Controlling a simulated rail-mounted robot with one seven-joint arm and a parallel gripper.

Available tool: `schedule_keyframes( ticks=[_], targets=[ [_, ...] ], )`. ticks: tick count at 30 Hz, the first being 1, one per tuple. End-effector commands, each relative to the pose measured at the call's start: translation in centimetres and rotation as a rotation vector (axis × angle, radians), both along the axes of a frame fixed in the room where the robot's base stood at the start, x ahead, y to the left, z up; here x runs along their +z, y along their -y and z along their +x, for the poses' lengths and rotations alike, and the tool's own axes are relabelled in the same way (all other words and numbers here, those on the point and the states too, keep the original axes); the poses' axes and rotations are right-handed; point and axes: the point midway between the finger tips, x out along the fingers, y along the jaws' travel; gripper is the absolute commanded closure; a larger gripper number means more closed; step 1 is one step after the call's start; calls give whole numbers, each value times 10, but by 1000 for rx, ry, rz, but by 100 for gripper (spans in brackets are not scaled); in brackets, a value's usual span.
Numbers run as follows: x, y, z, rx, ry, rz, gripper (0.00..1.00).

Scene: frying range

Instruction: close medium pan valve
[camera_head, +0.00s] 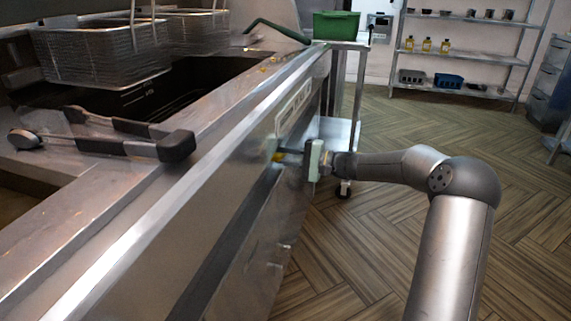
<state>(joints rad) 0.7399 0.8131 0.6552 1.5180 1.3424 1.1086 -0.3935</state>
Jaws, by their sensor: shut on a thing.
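My gripper (292,155) is at the front panel of the frying range, just below a pale label plate. It is shut on a small valve handle (278,157), of which a yellow part shows at the fingertips. The handle is small and partly hidden, so its exact angle cannot be told. My arm reaches in from the right, low over the floor.
The range's steel front edge (205,185) runs diagonally above my gripper. Wire fry baskets (100,52) and black-handled bars (115,146) are on top. A steel cart with a green bin (336,26) stands beyond. Cabinet handles (279,256) protrude below. The wooden floor at right is mostly clear.

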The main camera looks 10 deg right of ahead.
Motion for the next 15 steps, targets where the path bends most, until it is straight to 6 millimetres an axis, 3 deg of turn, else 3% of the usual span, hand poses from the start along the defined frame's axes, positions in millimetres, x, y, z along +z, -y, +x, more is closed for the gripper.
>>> schedule_keyframes(
  ticks=[15],
  targets=[
    [-5, 1, 0, -1, 218, -119, 100]
  ],
)
